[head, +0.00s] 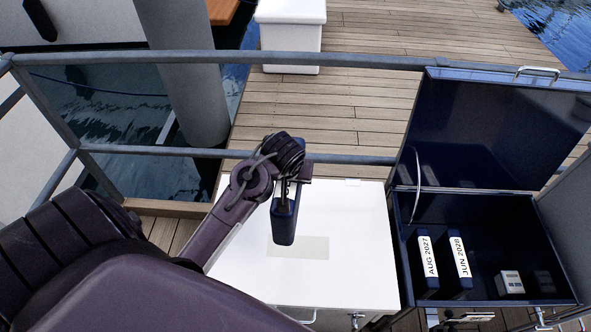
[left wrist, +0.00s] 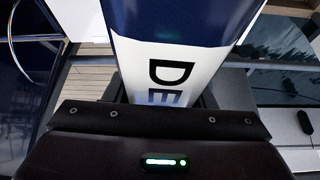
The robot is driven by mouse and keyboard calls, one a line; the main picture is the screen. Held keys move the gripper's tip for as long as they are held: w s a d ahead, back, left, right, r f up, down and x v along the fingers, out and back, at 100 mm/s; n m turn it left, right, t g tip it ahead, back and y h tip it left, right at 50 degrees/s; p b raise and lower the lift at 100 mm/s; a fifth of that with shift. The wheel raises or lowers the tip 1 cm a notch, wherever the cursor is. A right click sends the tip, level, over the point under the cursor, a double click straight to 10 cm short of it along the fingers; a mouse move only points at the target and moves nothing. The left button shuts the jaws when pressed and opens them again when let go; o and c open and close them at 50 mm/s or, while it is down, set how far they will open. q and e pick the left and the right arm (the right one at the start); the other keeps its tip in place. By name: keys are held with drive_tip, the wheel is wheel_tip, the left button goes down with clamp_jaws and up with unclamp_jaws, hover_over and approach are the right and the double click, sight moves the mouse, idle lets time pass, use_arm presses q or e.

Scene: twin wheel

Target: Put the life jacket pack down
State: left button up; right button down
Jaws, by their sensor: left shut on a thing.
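My left gripper (head: 287,183) is above the white table (head: 350,245) and shut on a dark blue pack (head: 283,222). The pack hangs upright below the gripper, over a pale beige rectangle (head: 312,248) on the table top. I cannot tell whether its lower end touches the table. In the left wrist view the pack (left wrist: 180,32) shows dark blue with a white label and the letters "DE"; the rest of the label is hidden by the gripper (left wrist: 160,105). My right gripper is not in view.
An open dark blue locker (head: 505,225) stands right of the table, its lid (head: 490,130) raised. Inside are packs labelled "AUG 2027" (head: 427,262) and "JUN 2028" (head: 459,262), and a small white block (head: 510,282). A grey rail (head: 350,63) runs behind. The table's right part is clear.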

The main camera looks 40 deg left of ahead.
use_arm(q)
drive_tip(key=shift+n, duration=0.4)
drive_tip(key=f, duration=0.4)
drive_tip(key=w+a+f, duration=0.1)
drive_tip(key=f, duration=0.8)
drive_tip(key=shift+w+a, duration=0.15)
drive_tip(key=shift+w, duration=0.05)
drive_tip(key=shift+f, duration=0.6)
wheel_tip(320, 180, down, 4)
drive_tip(key=shift+r, duration=0.15)
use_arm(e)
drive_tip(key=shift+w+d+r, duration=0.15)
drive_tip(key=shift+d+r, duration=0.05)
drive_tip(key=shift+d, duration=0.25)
